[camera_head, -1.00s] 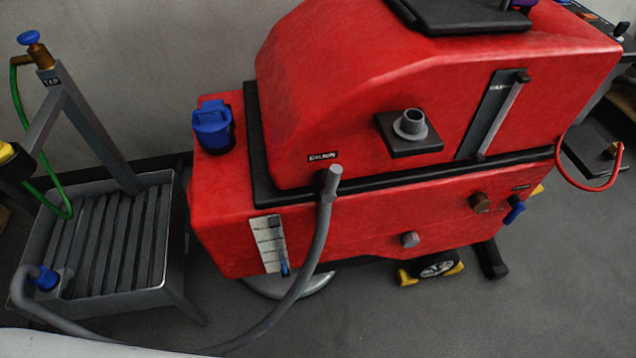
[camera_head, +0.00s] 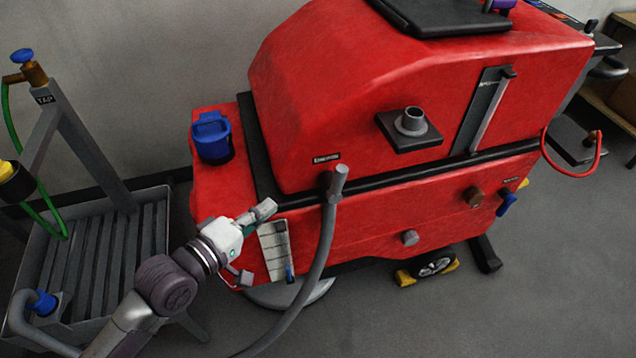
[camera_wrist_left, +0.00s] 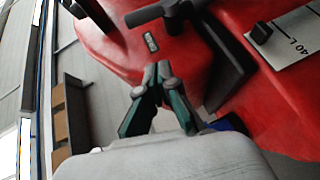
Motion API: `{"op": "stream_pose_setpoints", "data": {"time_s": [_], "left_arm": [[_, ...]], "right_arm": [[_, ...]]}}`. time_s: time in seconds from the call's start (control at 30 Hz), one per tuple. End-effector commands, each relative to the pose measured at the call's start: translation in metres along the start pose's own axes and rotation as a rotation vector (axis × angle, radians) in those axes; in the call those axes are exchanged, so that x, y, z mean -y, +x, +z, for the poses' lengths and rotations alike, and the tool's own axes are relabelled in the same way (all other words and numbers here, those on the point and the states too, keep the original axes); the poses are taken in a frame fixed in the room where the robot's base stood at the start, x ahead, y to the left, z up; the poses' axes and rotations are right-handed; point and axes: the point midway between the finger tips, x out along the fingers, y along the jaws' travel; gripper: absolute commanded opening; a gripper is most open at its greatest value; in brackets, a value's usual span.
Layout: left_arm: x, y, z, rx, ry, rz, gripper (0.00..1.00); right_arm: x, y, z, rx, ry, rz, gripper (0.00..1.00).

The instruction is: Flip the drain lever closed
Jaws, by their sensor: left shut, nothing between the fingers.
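The red scrubber tank (camera_head: 370,225) stands in the middle of the head view. A blue lever (camera_head: 507,204) sticks out low on its right side, slanting down, beside a brown fitting (camera_head: 474,196). It looks like the drain lever, but the label above is too small to read. My left gripper (camera_head: 268,207) is shut and empty at the tank's front left, just above the white level gauge (camera_head: 274,252), far from the blue lever. In the left wrist view its fingertips (camera_wrist_left: 157,72) are together near the red body. My right gripper is not in view.
A grey hose (camera_head: 322,245) hangs from the tank's front beside my left gripper. A blue cap (camera_head: 211,136) sits on the left. A slatted stand (camera_head: 165,215) is at left. A red looped hose (camera_head: 572,172) hangs at right. Floor at the lower right (camera_head: 560,300) is clear.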

Motion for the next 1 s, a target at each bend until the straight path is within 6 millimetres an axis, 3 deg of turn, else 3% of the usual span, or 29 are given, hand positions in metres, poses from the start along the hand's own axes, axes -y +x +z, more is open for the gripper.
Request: {"op": "stream_pose_setpoints", "data": {"time_s": [0.13,0.57,1.0], "left_arm": [[-0.015,-0.002,0.004,0.017,-0.044,0.036,0.00],[-0.016,0.007,0.003,0.015,-0.045,0.038,0.00],[-0.020,0.095,0.004,0.015,-0.042,0.037,0.00]], "right_arm": [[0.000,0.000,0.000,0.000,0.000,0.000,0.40],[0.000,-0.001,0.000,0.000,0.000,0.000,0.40],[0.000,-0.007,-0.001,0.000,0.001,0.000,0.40]]}}
